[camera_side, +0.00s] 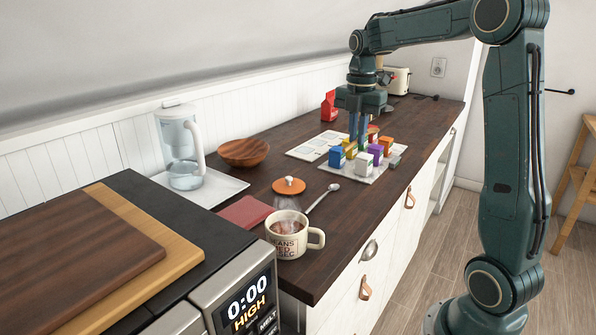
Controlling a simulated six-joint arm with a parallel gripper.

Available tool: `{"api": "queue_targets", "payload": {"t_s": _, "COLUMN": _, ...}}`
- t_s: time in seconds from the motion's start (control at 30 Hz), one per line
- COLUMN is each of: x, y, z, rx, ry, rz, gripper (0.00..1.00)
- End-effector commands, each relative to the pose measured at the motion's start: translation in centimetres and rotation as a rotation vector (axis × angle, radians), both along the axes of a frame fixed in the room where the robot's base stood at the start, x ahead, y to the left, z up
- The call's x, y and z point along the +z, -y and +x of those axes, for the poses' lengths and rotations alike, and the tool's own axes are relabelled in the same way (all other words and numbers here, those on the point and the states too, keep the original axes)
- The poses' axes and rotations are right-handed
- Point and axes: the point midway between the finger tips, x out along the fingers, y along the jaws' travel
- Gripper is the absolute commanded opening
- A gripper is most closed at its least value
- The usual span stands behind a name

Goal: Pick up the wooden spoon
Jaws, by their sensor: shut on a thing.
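I see no wooden spoon. A spoon (323,198) that looks like grey metal lies on the dark counter behind the mug. My gripper (358,143) points down among several small coloured blocks on a pale board, well beyond that spoon. It is shut on one of these blocks, but I cannot tell which, as the fingers and neighbouring blocks hide it. A blue block (336,158) stands left of the fingers, and a purple block (375,153) stands to the right.
A steaming mug (286,240) stands near the counter's front edge. A red bag (328,107) and toaster (398,80) are at the back. The counter's far right is clear.

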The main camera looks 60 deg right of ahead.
Motion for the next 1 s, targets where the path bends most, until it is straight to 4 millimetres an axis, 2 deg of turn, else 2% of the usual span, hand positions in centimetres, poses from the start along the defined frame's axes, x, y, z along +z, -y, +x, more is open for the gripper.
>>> {"api": "queue_targets", "payload": {"t_s": 1.0, "x": -0.14, "y": -0.34, "z": 0.47, "rx": -0.035, "ry": -0.001, "rz": 0.000, "gripper": 0.00}}
